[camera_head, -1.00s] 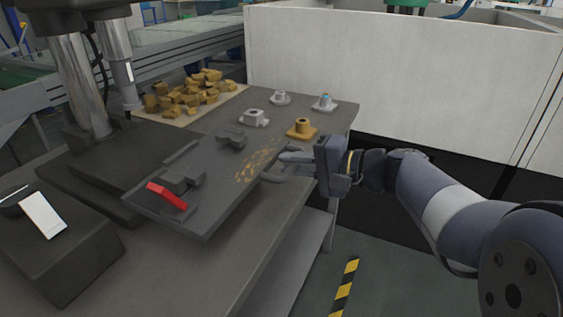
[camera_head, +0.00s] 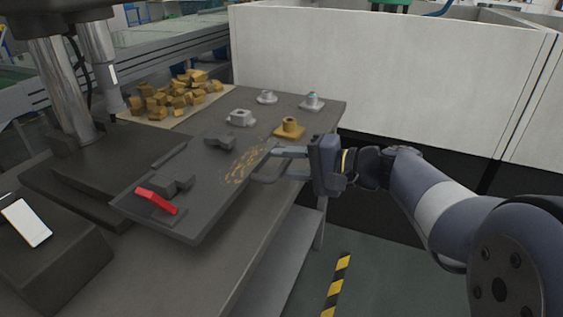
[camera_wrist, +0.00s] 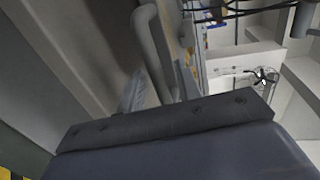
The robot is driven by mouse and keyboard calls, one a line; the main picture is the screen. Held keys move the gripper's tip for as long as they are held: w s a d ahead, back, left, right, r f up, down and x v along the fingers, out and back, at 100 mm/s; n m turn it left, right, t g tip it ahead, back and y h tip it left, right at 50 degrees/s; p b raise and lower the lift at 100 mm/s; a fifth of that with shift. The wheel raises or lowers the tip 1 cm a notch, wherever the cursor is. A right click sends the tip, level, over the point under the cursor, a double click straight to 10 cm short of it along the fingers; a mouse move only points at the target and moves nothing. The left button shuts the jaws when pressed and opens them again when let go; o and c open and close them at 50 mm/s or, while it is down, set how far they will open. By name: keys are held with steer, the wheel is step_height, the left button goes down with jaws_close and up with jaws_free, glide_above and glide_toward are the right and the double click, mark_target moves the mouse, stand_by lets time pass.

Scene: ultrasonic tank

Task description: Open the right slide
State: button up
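No part is clearly marked as the right slide, and I cannot tell which part it is. A dark grey plate (camera_head: 200,205) with a red lever (camera_head: 157,200) and clamp blocks lies on the table. My gripper (camera_head: 267,166) is at the right edge of the plate, pointing left.
On the table (camera_head: 250,245) stand an orange flanged part (camera_head: 289,128), several grey flanged parts and a heap of brass-coloured blocks (camera_head: 175,95). A press column (camera_head: 65,85) is at left. Free floor with a yellow-black stripe (camera_head: 337,285) lies at the lower right.

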mark_target(266, 158)
steer(key=p+v, duration=0.1)
steer(key=v, duration=0.8)
steer(key=shift+s+d, duration=0.15)
steer(key=shift+d, duration=0.05)
steer(key=b+x, duration=0.1)
steer(key=x, duration=1)
steer(key=shift+a+r, duration=0.1)
steer(key=shift+a, duration=0.05)
steer(key=p+v, duration=0.1)
steer(key=v, duration=1)
steer(key=x, duration=1.4)
steer(key=shift+w+a+r, duration=0.3)
steer(key=shift+a+r, duration=0.05)
